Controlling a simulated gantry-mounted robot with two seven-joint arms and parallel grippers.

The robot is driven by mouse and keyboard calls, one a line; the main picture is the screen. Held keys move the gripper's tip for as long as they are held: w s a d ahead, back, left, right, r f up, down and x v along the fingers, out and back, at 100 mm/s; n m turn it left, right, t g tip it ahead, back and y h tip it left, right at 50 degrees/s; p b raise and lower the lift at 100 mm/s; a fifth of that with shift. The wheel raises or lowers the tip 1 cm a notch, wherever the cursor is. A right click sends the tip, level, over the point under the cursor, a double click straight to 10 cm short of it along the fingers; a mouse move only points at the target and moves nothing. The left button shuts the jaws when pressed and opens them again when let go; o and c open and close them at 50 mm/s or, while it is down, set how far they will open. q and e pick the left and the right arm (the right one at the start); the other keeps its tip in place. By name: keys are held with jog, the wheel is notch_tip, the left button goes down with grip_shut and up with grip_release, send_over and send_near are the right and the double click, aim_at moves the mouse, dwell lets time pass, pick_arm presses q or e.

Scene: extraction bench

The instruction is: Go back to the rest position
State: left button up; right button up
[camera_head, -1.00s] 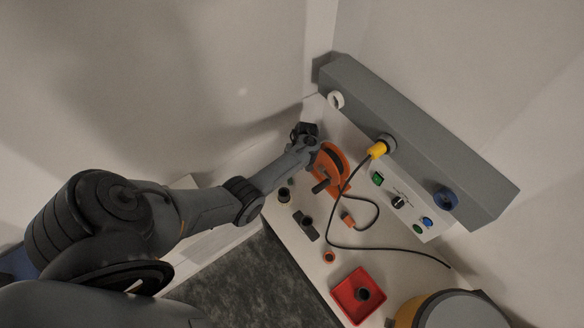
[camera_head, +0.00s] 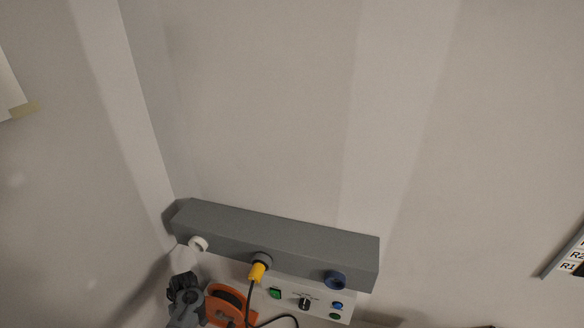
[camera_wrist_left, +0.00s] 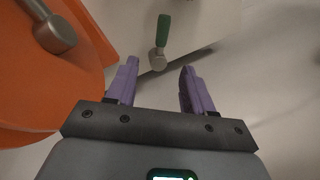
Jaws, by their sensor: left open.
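My left gripper (camera_wrist_left: 157,88) is open in the left wrist view, with two purple fingers apart and nothing between them. A small metal piece with a green handle (camera_wrist_left: 163,30) lies beyond the fingertips. A large orange reel (camera_wrist_left: 45,90) fills the left of that view, close beside the gripper. In the head view, my left wrist shows at the bottom left, next to the orange reel (camera_head: 222,306); the fingers cannot be made out there. My right gripper is in neither view.
A control panel (camera_head: 318,300) with buttons and a knob sits below.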

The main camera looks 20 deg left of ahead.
pick_arm(q)
jog(key=s+d+r+m+t, duration=0.2)
jog(key=s+d+r+m, duration=0.35)
jog(key=d, duration=0.35)
jog(key=s+d+r+m+t+h, duration=0.1)
jog(key=s+d+r+m+t, duration=0.1)
jog(key=s+d+r+m, duration=0.45)
jog(key=s+d+r+m+t, duration=0.1)
jog(key=s+d+r+m, duration=0.25)
jog(key=s+d, duration=0.6)
jog(key=w+d+r+p, duration=0.1)
jog(key=r+p, duration=0.6)
jog(key=r, duration=0.1)
jog(key=w+d+r+p, duration=0.1)
jog(key=w+r+p, duration=0.1)
jog(key=r+p, duration=0.6)
jog(key=shift+d+n, duration=0.3)
jog(key=shift+n, duration=0.15)
jog(key=shift+w+r, duration=0.1)
